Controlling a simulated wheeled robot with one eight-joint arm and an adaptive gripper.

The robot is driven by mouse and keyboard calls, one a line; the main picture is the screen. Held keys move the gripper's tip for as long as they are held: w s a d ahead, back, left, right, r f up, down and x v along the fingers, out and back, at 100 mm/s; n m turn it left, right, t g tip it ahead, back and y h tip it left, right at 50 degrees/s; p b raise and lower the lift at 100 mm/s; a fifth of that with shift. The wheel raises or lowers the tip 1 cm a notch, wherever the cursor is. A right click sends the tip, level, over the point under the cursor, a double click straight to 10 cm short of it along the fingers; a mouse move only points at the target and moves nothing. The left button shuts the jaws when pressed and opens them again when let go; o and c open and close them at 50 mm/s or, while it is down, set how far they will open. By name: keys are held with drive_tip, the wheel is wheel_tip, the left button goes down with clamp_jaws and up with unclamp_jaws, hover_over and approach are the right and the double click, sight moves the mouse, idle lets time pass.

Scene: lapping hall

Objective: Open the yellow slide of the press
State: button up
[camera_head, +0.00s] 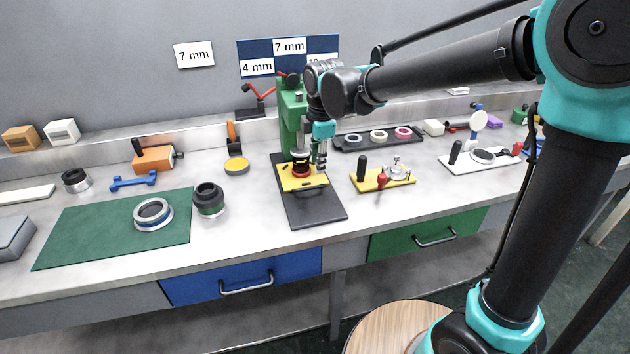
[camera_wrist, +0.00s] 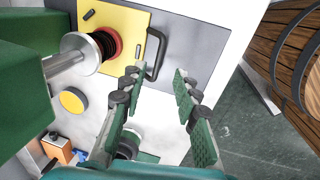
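The green press (camera_head: 291,122) stands on the bench with a dark base plate (camera_head: 312,209). Its yellow slide (camera_head: 290,184) lies at the back of that plate, under the ram, and carries a red ring (camera_head: 301,170). In the wrist view the yellow slide (camera_wrist: 121,20) is at the top, with a black bar handle (camera_wrist: 159,62) on its front edge. My gripper (camera_head: 321,164) is above the slide's right front side. In the wrist view my gripper (camera_wrist: 157,75) is open and empty, its fingertips on either side of the handle's line. I cannot tell whether they touch it.
The base plate is bare in front of the slide. A yellow fixture (camera_head: 388,180) with a black knob stands to the right. A dark ring (camera_head: 209,198) and a green mat (camera_head: 90,235) lie to the left. A tray of rings (camera_head: 350,146) is behind. A wooden stool (camera_head: 395,325) stands below.

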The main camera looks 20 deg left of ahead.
sight(316, 188)
drive_tip(key=f, duration=0.3)
drive_tip(key=w+f, duration=0.1)
drive_tip(key=f, duration=0.5)
drive_tip(key=shift+w+a, duration=0.25)
drive_tip(key=shift+a, duration=0.1)
clamp_jaws()
